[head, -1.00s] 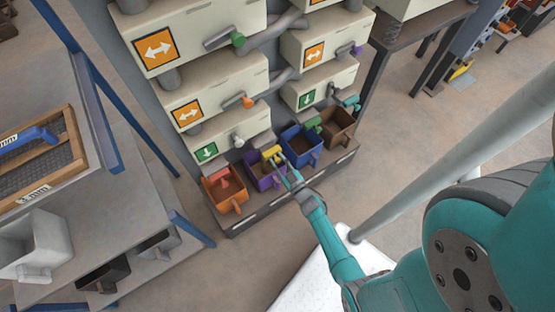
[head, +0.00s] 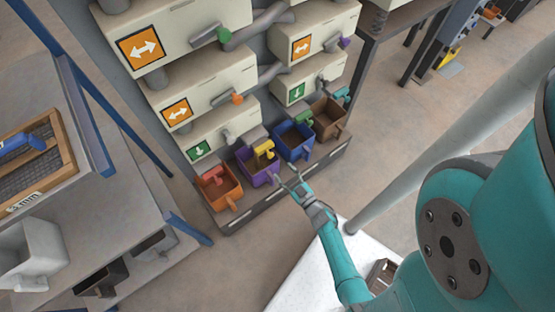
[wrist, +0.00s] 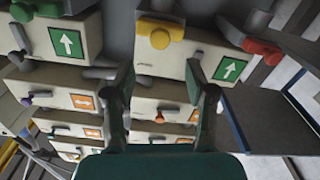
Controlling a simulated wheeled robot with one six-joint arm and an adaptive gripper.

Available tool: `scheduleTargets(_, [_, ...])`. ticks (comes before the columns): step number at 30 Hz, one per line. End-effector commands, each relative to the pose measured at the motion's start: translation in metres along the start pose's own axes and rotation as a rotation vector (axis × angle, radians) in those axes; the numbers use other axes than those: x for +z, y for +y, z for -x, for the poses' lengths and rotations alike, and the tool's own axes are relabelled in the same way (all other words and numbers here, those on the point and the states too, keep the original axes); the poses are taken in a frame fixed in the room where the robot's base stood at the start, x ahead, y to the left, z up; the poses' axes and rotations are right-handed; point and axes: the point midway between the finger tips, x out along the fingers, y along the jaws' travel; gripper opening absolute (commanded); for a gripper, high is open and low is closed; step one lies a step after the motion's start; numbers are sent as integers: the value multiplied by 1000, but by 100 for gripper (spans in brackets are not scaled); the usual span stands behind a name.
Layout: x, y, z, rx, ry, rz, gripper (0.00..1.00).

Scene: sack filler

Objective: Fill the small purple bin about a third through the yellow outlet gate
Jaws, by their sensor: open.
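The small purple bin (head: 262,181) stands on the low shelf below the yellow outlet gate (head: 264,149), between an orange and a blue bin. The gate's yellow handle hangs over the bin; it also shows in the wrist view (wrist: 160,33), beyond my fingers. I cannot make out how full the purple bin is. My gripper (head: 290,181) is open and empty, in front of and to the right of the purple bin, apart from the yellow gate. In the wrist view my gripper (wrist: 162,85) has its two fingers spread with nothing between them.
The orange bin (head: 222,197) under a red gate stands left. The blue bin (head: 293,147) and brown bin (head: 330,125) stand right, near a green gate (head: 304,119). A grey workbench (head: 75,215) with a blue frame is at left. Floor in front of the bins is clear.

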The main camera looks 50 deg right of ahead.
Motion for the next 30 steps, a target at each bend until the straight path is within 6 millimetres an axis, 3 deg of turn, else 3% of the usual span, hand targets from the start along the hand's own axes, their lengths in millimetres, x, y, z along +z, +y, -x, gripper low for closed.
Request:
scheduleTargets(6, [0,1,22,2,-1,1,55])
scheduleTargets(19, [0,0,29,-1,0,0,55])
scheduleTargets(20, [0,0,29,-1,0,0,53])
scheduleTargets(26, [0,0,29,-1,0,0,3])
scheduleTargets(30, [0,0,29,-1,0,0,0])
